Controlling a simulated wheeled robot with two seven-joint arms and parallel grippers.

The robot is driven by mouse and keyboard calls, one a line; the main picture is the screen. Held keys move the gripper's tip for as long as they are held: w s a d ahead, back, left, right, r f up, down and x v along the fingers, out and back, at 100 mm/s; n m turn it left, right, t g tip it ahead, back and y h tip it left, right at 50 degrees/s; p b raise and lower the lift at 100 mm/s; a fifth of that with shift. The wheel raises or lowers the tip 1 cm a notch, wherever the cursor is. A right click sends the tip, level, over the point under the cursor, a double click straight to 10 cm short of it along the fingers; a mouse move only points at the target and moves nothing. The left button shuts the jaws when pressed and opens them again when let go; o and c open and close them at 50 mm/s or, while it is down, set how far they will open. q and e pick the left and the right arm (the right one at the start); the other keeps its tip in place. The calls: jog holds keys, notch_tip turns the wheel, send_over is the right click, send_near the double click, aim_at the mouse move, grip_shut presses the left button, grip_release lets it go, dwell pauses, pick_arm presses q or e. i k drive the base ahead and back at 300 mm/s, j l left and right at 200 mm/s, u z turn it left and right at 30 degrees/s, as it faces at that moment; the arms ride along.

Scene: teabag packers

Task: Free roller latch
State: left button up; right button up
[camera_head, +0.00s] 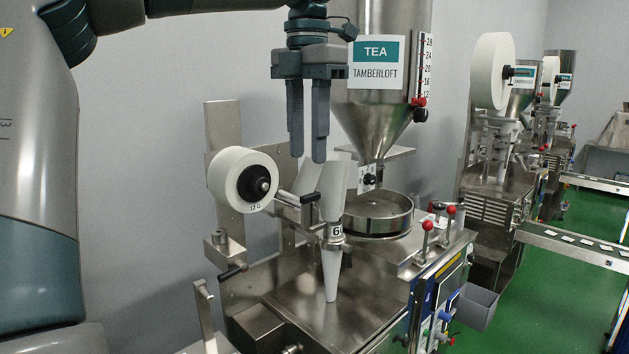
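A tea packing machine stands in front of me. Its white paper roll (228,172) sits on a black hub (258,184) on a metal post. A steel roller bar (291,197) runs to the right of the roll, towards the white paper cone and forming tube (331,272). A black-handled lever (232,271) is below the roll. I cannot tell which part is the roller latch. My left gripper (307,158) points down above the roller bar and cone, its two fingers apart by a narrow gap with nothing between them. My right gripper is not in view.
The steel tea hopper (375,122) stands close behind my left gripper. A round steel pan (377,211) lies below it. Two red-knobbed levers (428,225) are at the right. A grey bin (475,305) hangs at the machine's side. Other machines (497,185) stand farther right.

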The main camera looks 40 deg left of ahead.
aim_at(313, 197)
jog(key=i+j, duration=0.7)
jog(key=j, duration=0.2)
